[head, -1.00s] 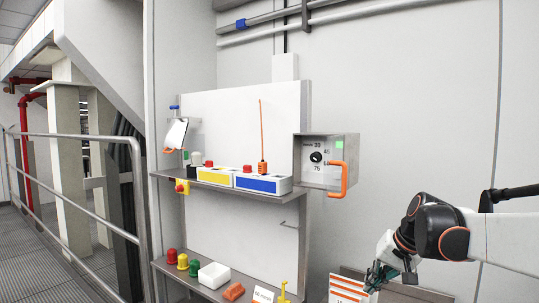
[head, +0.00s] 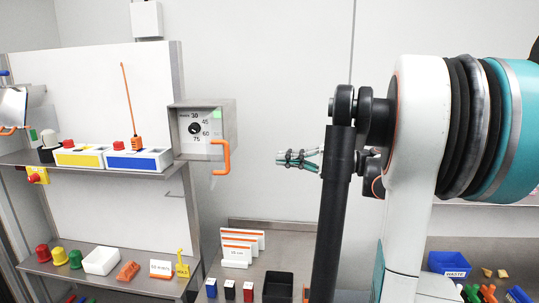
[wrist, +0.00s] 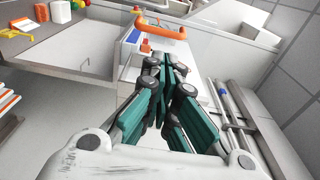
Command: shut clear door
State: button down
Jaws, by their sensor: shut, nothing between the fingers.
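A grey wall box (head: 203,130) at the right end of the upper shelf has a dial marked 30 to 75 and a green patch. An orange handle (head: 222,158) stands at its right front; it also shows in the wrist view (wrist: 160,26). A clear door there is hard to make out, and I cannot tell its angle. Another box with an orange handle (head: 10,131) is cut off at the left edge. My gripper (head: 282,160) is shut and empty, right of the dial box's handle and apart from it, fingers pointing left.
The upper shelf (head: 95,168) holds yellow and blue label boxes and an orange radio with a tall antenna. The lower shelf holds coloured knobs and a white bin (head: 101,261). A bench below has cards and a black bin (head: 278,287). Wall space around my gripper is clear.

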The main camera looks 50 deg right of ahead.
jog(key=p, duration=0.2)
send_near(224, 145)
jog(key=w+a+f, duration=0.1)
jog(key=w+f, duration=0.3)
jog(key=w, duration=0.2)
jog(key=shift+a+r, duration=0.1)
jog(key=shift+a, duration=0.05)
jog(key=shift+a, duration=0.15)
